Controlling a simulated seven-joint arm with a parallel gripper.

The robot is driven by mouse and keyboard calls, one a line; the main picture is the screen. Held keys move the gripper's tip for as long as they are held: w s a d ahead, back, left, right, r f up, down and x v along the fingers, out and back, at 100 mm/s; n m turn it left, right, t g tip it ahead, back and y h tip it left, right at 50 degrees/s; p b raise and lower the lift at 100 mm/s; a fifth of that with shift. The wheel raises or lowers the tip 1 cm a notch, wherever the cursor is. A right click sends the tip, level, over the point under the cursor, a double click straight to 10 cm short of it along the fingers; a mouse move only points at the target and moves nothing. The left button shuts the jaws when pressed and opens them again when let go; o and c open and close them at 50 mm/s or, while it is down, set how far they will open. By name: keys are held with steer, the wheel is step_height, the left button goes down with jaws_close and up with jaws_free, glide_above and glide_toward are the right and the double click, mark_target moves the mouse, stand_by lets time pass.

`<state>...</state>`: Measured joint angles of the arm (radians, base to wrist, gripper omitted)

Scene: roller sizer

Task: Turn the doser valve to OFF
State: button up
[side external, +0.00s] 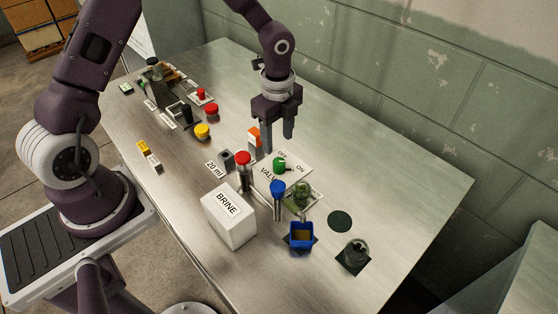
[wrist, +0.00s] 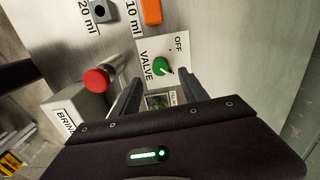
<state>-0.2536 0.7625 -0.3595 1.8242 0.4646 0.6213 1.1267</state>
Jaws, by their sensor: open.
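The doser valve is a green knob (side external: 280,164) on a white plate (side external: 262,176) marked VALVE, OFF and ON. The knob also shows in the wrist view (wrist: 161,66), with OFF printed at the plate's upper right. A small white mark on the knob points toward the ON side in the side view; the ON label is not visible in the wrist view. My gripper (side external: 278,144) points down with its fingers apart and empty. It hangs above the plate area, and the knob shows between the fingertips in the wrist view. I see no contact with the knob.
A red-topped post (side external: 243,160), blue-topped post (side external: 278,188) and BRINE box (side external: 229,216) stand in front of the valve. An orange block (side external: 254,136) is to its left. A blue cup (side external: 301,236) and glass flask (side external: 356,252) stand nearer the front. The right table surface is clear.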

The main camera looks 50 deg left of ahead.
mark_target(279, 161)
steer(key=shift+m, duration=0.3)
step_height(279, 161, down, 9)
steer(key=shift+d+r, duration=0.1)
steer(key=shift+d, duration=0.05)
jaws_close()
